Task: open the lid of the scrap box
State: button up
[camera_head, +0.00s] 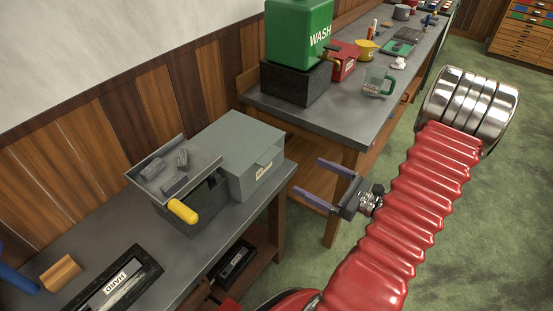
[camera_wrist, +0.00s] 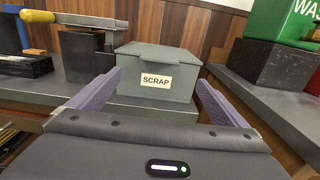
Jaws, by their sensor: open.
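The scrap box (camera_head: 238,158) is a grey metal box on the corner of the near bench, with its lid (camera_head: 242,138) down. In the wrist view the box (camera_wrist: 155,95) is straight ahead, its SCRAP label (camera_wrist: 156,81) facing me. The lid (camera_wrist: 165,55) has a small tab at its front edge. My gripper (camera_head: 322,180) is open and empty, off the bench edge to the right of the box, with its fingers pointing at it. In the wrist view the purple fingers (camera_wrist: 158,95) lie either side of the box front, apart from it.
A dark stand holds a grey tray (camera_head: 150,185) with metal pieces and a yellow handle (camera_head: 183,211), left of the box. A HARD case (camera_head: 120,285) lies at the front. A green WASH tank (camera_head: 300,30) stands on a dark block on the other bench. A gap separates the benches.

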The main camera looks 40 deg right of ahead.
aim_at(274, 158)
jog(key=shift+x, duration=6.95)
jog(key=shift+c, duration=0.5)
jog(key=c, duration=1.4)
jog(key=shift+s+d+r, duration=0.1)
jog(key=shift+r, duration=0.1)
